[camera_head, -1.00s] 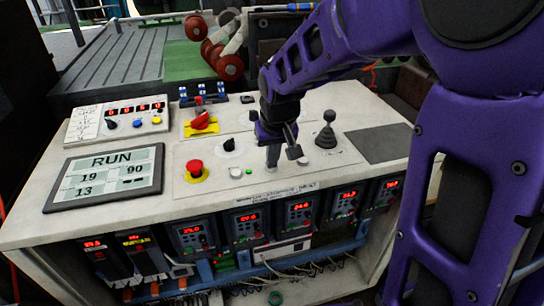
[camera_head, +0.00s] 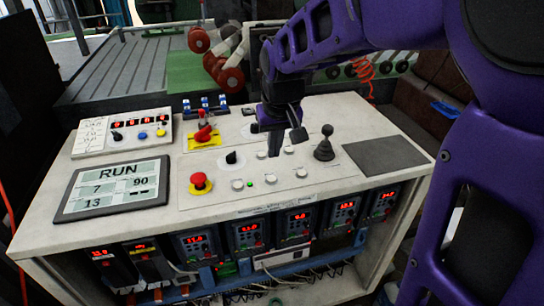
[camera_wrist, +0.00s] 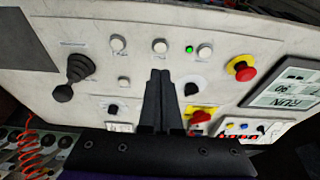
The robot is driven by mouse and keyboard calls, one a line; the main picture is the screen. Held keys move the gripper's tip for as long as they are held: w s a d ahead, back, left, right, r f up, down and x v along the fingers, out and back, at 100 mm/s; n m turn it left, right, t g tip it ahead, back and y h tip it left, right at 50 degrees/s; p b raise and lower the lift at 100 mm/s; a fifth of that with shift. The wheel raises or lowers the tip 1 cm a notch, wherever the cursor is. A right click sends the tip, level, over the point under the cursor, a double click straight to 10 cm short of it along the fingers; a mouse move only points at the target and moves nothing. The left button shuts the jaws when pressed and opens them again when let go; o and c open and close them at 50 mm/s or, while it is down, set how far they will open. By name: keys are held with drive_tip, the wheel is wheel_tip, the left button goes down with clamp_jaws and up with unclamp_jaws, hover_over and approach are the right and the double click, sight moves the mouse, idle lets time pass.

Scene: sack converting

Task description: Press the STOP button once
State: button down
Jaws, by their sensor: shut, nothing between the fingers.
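My gripper (camera_head: 274,152) is shut and empty, pointing down over the control panel (camera_head: 215,170). In the wrist view its fingertips (camera_wrist: 160,74) point toward the front row of pale round buttons. That row has a left button (camera_head: 237,184), a middle button (camera_head: 270,179) and a right button (camera_head: 301,172) in the head view. The middle one also shows just beyond the fingertips in the wrist view (camera_wrist: 160,46). Labels are too small to read, so I cannot tell which is STOP. A red mushroom button (camera_head: 199,181) sits on a yellow base. The screen (camera_head: 115,187) reads RUN.
A black joystick (camera_head: 324,145) stands right of my gripper. A black selector knob (camera_head: 231,158) and a red switch on a yellow plate (camera_head: 204,136) stand to its left. A small lamp (camera_head: 250,184) glows green. A dark flat pad (camera_head: 388,157) lies at the right.

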drive_tip(key=v, duration=0.5)
drive_tip(key=shift+w, duration=0.1)
idle(0.4)
